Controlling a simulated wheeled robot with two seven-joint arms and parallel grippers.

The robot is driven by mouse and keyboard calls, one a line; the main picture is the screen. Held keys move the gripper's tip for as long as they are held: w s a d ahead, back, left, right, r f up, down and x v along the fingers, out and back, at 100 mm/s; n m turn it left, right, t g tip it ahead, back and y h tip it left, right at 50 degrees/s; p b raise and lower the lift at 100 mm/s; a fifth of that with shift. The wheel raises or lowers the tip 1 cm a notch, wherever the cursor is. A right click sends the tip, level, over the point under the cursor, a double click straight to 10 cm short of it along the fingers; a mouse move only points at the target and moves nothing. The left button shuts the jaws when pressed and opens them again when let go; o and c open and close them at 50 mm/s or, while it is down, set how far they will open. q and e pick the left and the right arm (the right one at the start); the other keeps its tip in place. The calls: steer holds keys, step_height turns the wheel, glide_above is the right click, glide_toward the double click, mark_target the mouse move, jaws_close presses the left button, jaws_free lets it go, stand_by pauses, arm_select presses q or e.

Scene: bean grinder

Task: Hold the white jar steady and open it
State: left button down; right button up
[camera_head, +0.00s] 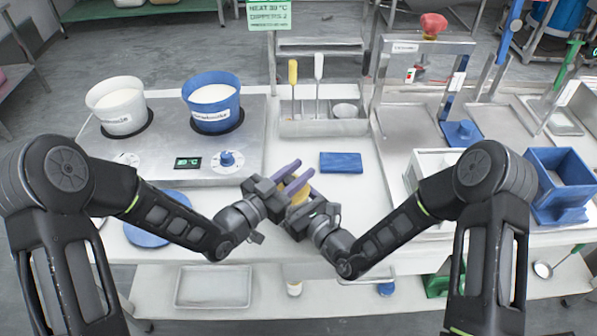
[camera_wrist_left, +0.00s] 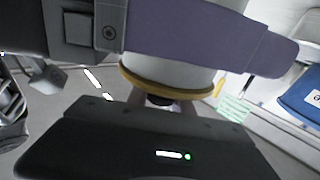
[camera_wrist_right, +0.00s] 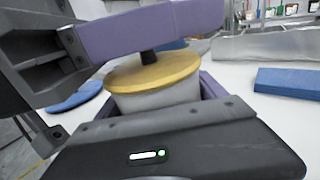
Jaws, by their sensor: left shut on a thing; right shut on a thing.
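The white jar (camera_wrist_right: 155,97) has a flat yellow lid (camera_wrist_right: 152,74) with a dark knob (camera_wrist_right: 148,58). It is at the middle front of the bench, where the lid (camera_head: 300,196) shows between my grippers in the head view. In the right wrist view the lid sits on the jar's rim with no clear gap. In the left wrist view the jar's body (camera_wrist_left: 170,70) is partly hidden by a purple finger.
A blue mat (camera_head: 341,162) lies just behind the jar. A hot plate (camera_head: 170,112) with a white pot (camera_head: 118,108) and a blue pot (camera_head: 212,105) stands at left. A blue round pad (camera_head: 150,236) lies front left. A blue box (camera_head: 557,187) stands at right.

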arm_select(q)
steer(key=shift+r, duration=0.15)
steer(key=shift+r, duration=0.85)
steer(key=shift+r, duration=0.1)
steer(key=shift+r, duration=1.9)
arm_select(e)
steer(key=o, duration=2)
steer(key=shift+o, duration=0.2)
arm_select(q)
steer(key=shift+f+b, duration=0.95)
arm_select(e)
steer(key=v, duration=1.2)
arm_select(q)
steer(key=shift+a, duration=0.1)
